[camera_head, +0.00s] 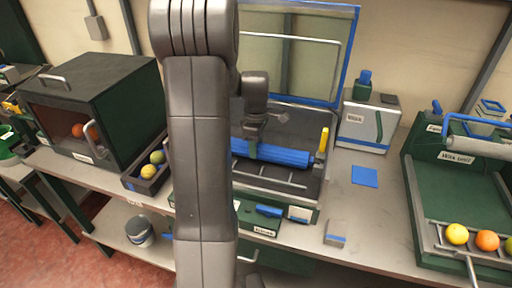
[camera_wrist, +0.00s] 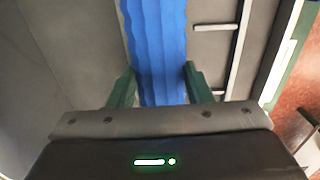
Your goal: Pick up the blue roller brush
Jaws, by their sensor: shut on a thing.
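The blue roller brush (camera_head: 285,156) lies lengthwise inside an open machine (camera_head: 262,188) with a raised blue-framed clear lid. My gripper (camera_head: 254,147) reaches down onto the brush from above, near the left part of what shows of it. In the wrist view the brush (camera_wrist: 157,45) runs between the two green fingers of my gripper (camera_wrist: 160,88), one on each side. The gripper is shut on the brush. My arm hides the brush's left end and the left part of the machine in the head view.
The raised lid (camera_head: 345,60) stands behind the brush. A yellow handle (camera_head: 323,141) rises at the machine's right.

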